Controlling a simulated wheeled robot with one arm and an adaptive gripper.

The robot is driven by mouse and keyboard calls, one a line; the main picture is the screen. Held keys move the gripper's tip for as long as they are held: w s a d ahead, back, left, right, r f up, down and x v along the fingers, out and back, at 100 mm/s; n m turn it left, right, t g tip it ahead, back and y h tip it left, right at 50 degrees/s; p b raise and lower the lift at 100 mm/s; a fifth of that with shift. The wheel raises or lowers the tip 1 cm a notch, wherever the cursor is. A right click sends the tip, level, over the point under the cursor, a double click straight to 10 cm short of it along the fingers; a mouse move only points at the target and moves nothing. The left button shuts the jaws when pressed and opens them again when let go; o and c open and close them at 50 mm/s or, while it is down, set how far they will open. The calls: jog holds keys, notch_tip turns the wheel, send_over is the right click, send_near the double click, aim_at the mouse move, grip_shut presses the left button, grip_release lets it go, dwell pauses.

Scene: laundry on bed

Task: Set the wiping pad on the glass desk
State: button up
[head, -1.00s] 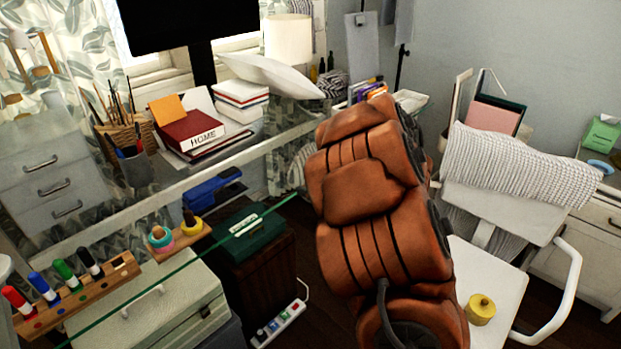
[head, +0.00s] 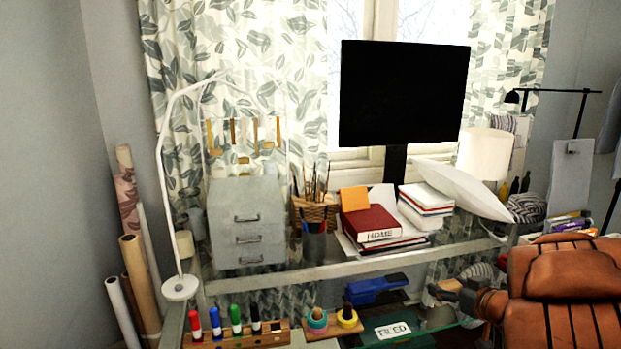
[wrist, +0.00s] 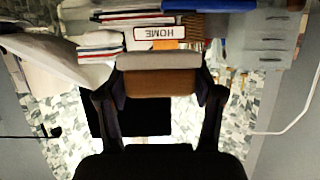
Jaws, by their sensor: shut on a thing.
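The wiping pad (wrist: 148,82), a brown block with a paler beige face, is held between my gripper's two dark fingers (wrist: 158,92) in the wrist view. That view is upside down relative to the head view. The glass desk (head: 350,267), with a pale frame rail, spans the lower middle. I cannot tell the gap between pad and glass.
A rack of markers (head: 236,338) and a small board with tape rolls (head: 333,322) occupy the front left. Books (head: 378,226), a pen basket (head: 315,212), grey drawers (head: 248,222), a monitor (head: 403,95) and a white lamp (head: 180,287) crowd the back. Clear glass shows between the rail and front items.

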jog(key=w+a+r+p, duration=0.3)
jog(key=a+r, duration=0.3)
jog(key=a, duration=0.1)
jog(key=w+a+r+p, duration=0.2)
jog(key=a+r, duration=0.3)
jog(key=a, duration=0.2)
notch_tip(320, 180, down, 14)
jog(key=w+m+h, duration=0.2)
jog(key=m+h, duration=0.1)
jog(key=shift+w+a+r, duration=0.25)
jog(key=shift+w, duration=0.05)
dwell(0.4)
jog(key=shift+t, duration=0.3)
dwell(0.9)
